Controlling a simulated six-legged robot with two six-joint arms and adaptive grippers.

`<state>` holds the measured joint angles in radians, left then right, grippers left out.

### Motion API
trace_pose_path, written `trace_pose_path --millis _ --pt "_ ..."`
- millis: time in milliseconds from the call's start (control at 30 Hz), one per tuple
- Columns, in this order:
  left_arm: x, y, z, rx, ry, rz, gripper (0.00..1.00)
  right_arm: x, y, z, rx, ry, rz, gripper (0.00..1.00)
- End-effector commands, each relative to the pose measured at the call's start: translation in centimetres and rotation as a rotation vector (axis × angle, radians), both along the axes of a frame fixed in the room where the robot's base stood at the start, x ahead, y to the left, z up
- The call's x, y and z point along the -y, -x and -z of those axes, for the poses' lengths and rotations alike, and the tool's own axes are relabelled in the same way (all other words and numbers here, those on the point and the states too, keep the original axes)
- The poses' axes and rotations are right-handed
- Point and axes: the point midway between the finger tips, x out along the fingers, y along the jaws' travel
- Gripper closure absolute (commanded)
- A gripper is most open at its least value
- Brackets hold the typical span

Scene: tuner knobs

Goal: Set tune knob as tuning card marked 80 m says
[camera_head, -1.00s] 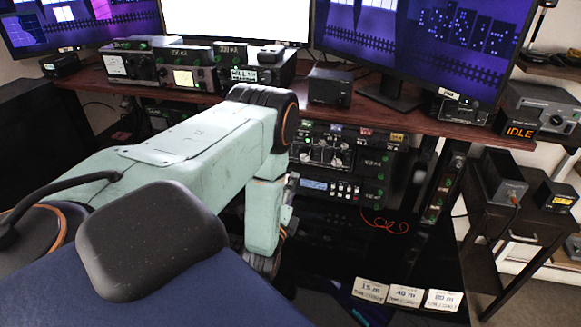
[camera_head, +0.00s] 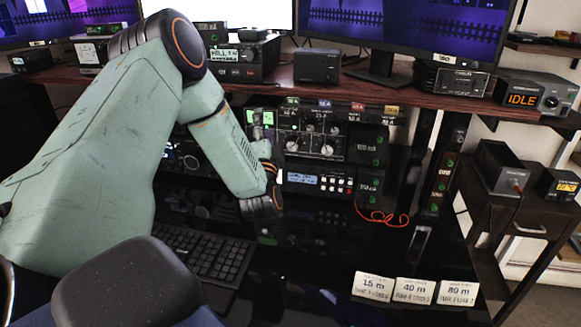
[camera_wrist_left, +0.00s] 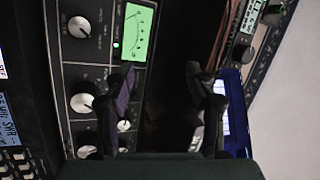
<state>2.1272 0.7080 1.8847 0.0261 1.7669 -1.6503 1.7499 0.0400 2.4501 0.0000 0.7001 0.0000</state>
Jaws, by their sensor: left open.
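The tuning card marked 80 m (camera_head: 449,289) lies at the right end of a row of three cards on the dark desk; its small print is too blurred to read. The tuner (camera_head: 312,140) with several white knobs and a lit green meter sits under the shelf. In the left wrist view its panel (camera_wrist_left: 95,70) stands on the left, with one knob (camera_wrist_left: 79,27) above another (camera_wrist_left: 82,102). I cannot tell which is the tune knob. My left gripper (camera_head: 271,160) is before the tuner's left part; in the wrist view (camera_wrist_left: 167,98) its fingers are apart and empty.
A keyboard (camera_head: 205,252) lies on the desk below my left arm. A radio with a blue display (camera_head: 318,180) sits under the tuner. A red cable (camera_head: 382,217) hangs to its right. The shelf edge (camera_head: 340,95) runs above the tuner.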

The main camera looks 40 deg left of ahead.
Motion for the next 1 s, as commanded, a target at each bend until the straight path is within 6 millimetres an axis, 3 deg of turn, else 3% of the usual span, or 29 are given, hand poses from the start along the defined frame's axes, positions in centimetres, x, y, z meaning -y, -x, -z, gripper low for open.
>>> trace_pose_path --millis 33,333,467,600,800,1000 --pt "-0.5 0.2 0.7 0.041 0.048 -0.001 0.44 0.0 0.0 2.1 0.0 0.0 0.0 0.6" --pt "-0.9 1.0 2.1 0.282 0.385 0.089 0.44 0.0 0.0 8.3 0.0 0.0 0.0 0.6" --pt "0.0 1.1 3.2 0.383 0.557 0.161 0.44 0.0 0.0 10.5 0.0 0.0 0.0 0.6" --pt "2.2 1.0 4.9 0.483 0.789 0.269 0.44 0.0 0.0 12.6 0.0 0.0 0.0 0.6" --pt "6.2 0.5 7.0 0.515 1.081 0.394 0.44 0.0 0.0 12.1 0.001 0.0 0.0 0.6" --pt "6.6 0.0 7.5 0.551 1.18 0.417 0.44 0.0 0.0 12.2 0.0 0.0 0.0 0.6"
